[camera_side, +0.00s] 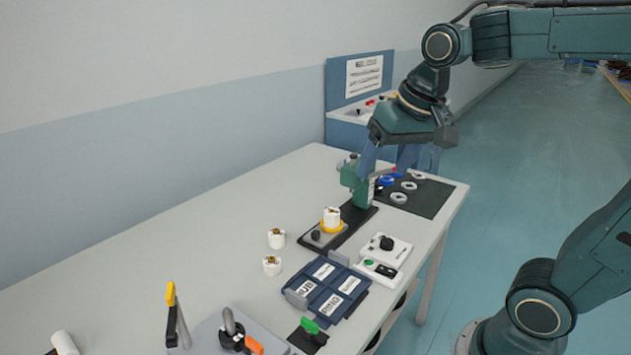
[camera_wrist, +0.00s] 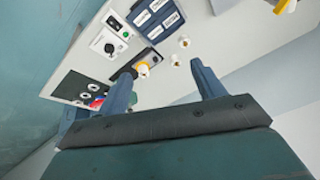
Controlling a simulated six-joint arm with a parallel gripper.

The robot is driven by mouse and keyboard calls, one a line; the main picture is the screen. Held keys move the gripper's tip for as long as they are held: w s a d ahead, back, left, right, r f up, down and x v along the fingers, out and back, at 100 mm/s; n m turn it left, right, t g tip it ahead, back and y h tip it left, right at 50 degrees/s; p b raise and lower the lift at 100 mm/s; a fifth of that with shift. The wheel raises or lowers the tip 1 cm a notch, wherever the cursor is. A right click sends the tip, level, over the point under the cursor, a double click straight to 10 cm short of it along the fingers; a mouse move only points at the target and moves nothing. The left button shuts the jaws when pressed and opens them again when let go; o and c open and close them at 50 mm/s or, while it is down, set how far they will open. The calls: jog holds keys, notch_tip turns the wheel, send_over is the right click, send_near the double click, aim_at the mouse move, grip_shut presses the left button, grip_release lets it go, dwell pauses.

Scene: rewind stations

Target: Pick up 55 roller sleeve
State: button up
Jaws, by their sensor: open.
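White roller sleeves with brass-coloured centres show in the side view. One sleeve (camera_side: 331,217) stands upright on a yellow ring in a black fixture. Two more, a rear sleeve (camera_side: 276,238) and a front sleeve (camera_side: 271,265), stand on the bare table to its left. They also show in the wrist view, with one on the fixture (camera_wrist: 143,70) and a loose one (camera_wrist: 184,42). No number is readable, so I cannot tell which is the 55. My gripper (camera_side: 388,168) is open and empty, above the table's far end, away from the sleeves. Its two blue fingers spread apart in the wrist view (camera_wrist: 161,70).
A green press (camera_side: 357,185) stands on the fixture close to my gripper. A dark mat (camera_side: 427,205) with grey rings lies at the far right. A blue labelled tray (camera_side: 328,310), white switch boxes (camera_side: 383,253) and toggle clamps are nearer. The table's left middle is clear.

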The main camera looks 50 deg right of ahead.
jog(key=w+d+m+g, duration=0.1)
jog(key=w+d+m, duration=0.35)
jog(key=w, duration=0.45)
jog(key=m+g, duration=0.3)
jog(key=m, duration=0.7)
send_over(331, 211)
notch_tip(331, 211, down, 16)
jog(key=shift+s+a, duration=0.15)
jog(key=shift+s, duration=0.1)
notch_tip(331, 211, down, 8)
jog(key=shift+f, duration=0.3)
jog(key=shift+f, duration=0.15)
jog(key=shift+w+f, duration=0.2)
jog(key=shift+f, duration=2.25)
